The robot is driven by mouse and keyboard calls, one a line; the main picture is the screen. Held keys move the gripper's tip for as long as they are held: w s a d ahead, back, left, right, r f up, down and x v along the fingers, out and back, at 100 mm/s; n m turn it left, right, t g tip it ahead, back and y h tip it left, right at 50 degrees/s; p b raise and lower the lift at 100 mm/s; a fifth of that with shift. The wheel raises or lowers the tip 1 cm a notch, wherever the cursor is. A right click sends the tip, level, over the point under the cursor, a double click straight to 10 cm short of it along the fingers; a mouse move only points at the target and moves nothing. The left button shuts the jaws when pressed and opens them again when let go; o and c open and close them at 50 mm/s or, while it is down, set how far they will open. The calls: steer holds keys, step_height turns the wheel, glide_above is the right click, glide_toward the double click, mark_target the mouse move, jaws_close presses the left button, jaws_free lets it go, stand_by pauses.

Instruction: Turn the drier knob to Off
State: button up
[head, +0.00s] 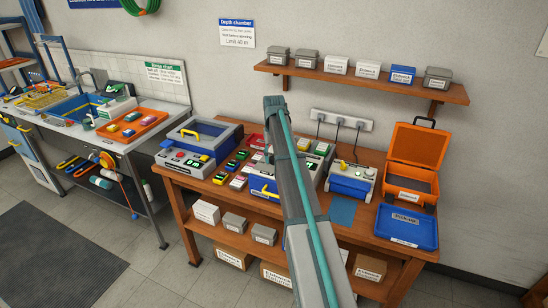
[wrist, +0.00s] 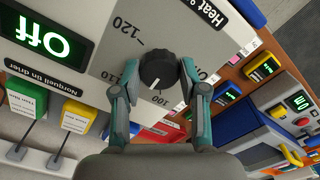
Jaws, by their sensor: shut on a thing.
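In the wrist view a round black knob (wrist: 156,70) with a pale pointer line sits on a light grey panel (wrist: 140,15). Printed marks 120, 110 and 100 surround it, and the pointer faces about the 100 mark. My gripper (wrist: 158,73) is shut on the knob, one finger on each side. Left of it, a dark display (wrist: 45,42) reads Off in green, seen upside down. In the head view my arm covers the knob and part of the grey drier unit (head: 317,160).
An orange case (head: 413,145) stands at the bench's right; a shelf (head: 362,84) hangs above.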

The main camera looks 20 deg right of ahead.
steer(key=n, duration=0.5)
steer(key=shift+n, duration=0.3)
steer(key=n, duration=0.9)
steer(key=shift+n, duration=0.4)
steer(key=n, duration=0.4)
steer(key=shift+n, duration=0.4)
steer(key=o, duration=1.1)
steer(key=shift+o, duration=0.2)
steer(key=shift+r, duration=0.15)
step_height(320, 180, up, 12)
